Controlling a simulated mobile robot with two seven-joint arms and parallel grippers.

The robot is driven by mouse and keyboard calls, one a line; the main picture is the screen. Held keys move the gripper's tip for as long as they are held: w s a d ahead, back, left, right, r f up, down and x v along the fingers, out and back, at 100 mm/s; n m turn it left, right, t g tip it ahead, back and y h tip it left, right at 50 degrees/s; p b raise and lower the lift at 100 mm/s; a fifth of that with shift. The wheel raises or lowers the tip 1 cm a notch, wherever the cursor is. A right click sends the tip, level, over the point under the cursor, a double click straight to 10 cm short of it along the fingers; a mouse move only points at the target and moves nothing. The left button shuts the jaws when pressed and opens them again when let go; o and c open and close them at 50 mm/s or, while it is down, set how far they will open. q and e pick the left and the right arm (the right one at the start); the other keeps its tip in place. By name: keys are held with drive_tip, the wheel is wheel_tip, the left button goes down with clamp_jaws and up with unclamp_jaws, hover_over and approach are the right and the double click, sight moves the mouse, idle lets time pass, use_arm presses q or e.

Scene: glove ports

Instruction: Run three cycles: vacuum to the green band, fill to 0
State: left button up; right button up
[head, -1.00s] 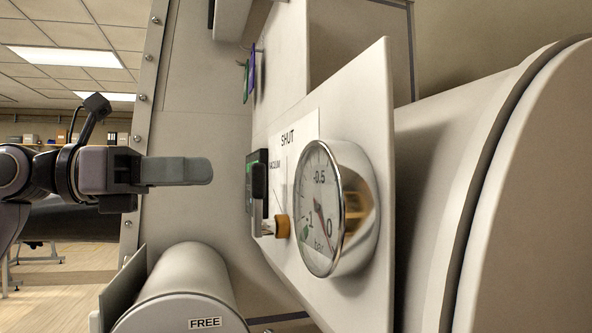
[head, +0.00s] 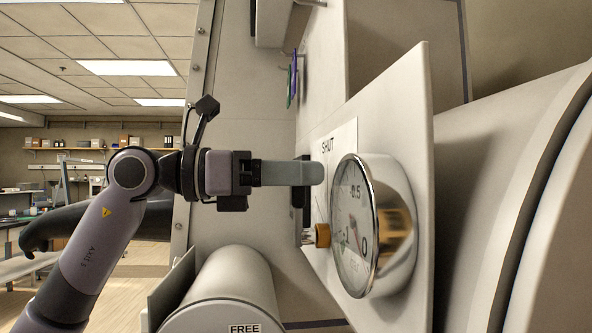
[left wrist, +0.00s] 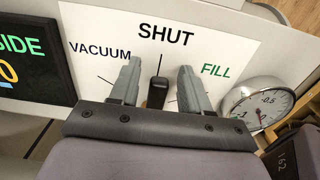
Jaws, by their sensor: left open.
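The black valve handle (left wrist: 158,93) points at SHUT on a white label plate (left wrist: 105,28), with VACUUM to its left and FILL to its right. It also shows in the head view (head: 300,206). My left gripper (left wrist: 160,68) is open, with one finger on each side of the handle; I cannot tell whether either touches it. In the head view the gripper (head: 318,172) reaches the panel from the left. The round gauge (head: 353,222) beside it is marked -1, -0.5 and 0; its needle is hard to read. It also shows in the wrist view (left wrist: 258,106). My right gripper is not in view.
A dark display (left wrist: 25,55) with green and yellow text stands left of the label plate. A brass fitting (head: 322,236) sits beside the gauge. A pale cylinder (head: 228,285) marked FREE lies below my left arm. A large round housing (head: 500,200) fills the right.

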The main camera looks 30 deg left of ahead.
use_arm(q)
clamp_jaws()
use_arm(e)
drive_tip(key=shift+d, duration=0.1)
